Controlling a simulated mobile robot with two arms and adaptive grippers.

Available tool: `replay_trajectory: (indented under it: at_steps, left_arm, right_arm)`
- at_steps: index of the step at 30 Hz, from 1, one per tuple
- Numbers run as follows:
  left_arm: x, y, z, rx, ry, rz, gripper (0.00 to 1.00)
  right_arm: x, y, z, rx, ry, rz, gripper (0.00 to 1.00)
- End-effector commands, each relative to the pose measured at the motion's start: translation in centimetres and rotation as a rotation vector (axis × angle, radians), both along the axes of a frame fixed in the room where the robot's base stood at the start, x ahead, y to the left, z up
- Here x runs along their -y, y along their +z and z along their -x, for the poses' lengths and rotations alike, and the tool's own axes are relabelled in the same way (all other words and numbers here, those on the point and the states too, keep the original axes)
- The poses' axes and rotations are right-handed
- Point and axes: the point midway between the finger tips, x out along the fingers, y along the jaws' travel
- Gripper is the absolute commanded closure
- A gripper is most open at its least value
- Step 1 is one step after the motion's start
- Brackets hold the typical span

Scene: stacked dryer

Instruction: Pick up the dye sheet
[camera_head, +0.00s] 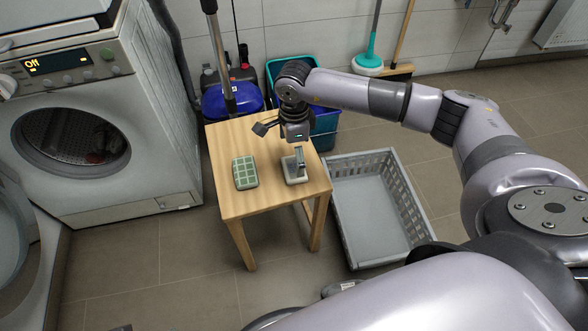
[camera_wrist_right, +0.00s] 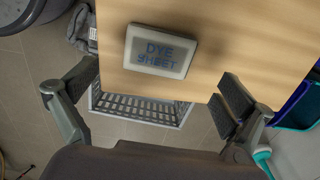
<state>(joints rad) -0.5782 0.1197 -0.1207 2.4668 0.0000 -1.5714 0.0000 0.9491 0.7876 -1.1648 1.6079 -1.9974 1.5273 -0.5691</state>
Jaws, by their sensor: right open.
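The dye sheet (camera_wrist_right: 160,52), a pale block with a grey face and blue "DYE SHEET" lettering, lies on the wooden table (camera_head: 238,205). In the head view the dye sheet (camera_head: 292,174) is near the table's right edge, partly hidden by a finger. My right gripper (camera_head: 281,143) is above the table, open and empty. In the wrist view its fingers (camera_wrist_right: 150,105) are spread wide, and the dye sheet is beyond the fingertips, between their lines and apart from both. My left gripper is not in view.
A green-checked block (camera_head: 245,172) lies on the table left of the dye sheet. A grey laundry basket (camera_head: 410,195) stands on the floor to the right. The washer (camera_head: 72,190) is at left. A blue bin (camera_head: 326,119) and mops stand behind the table.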

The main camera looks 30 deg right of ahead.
Motion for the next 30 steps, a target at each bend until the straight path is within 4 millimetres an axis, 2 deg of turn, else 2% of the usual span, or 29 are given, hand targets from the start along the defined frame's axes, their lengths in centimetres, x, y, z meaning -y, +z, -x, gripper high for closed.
replay_trajectory:
  at_steps: [10,18,30]
  left_arm:
    - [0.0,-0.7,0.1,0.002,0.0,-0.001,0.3]
    - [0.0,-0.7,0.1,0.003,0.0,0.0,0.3]
    - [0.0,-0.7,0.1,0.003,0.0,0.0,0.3]
  right_arm:
    - [-0.1,-4.7,0.3,-0.003,0.0,0.0,0.02]
    - [-0.1,-5.0,0.2,-0.001,0.0,0.001,0.02]
    - [-0.1,-5.0,0.2,-0.001,0.0,0.0,0.29]
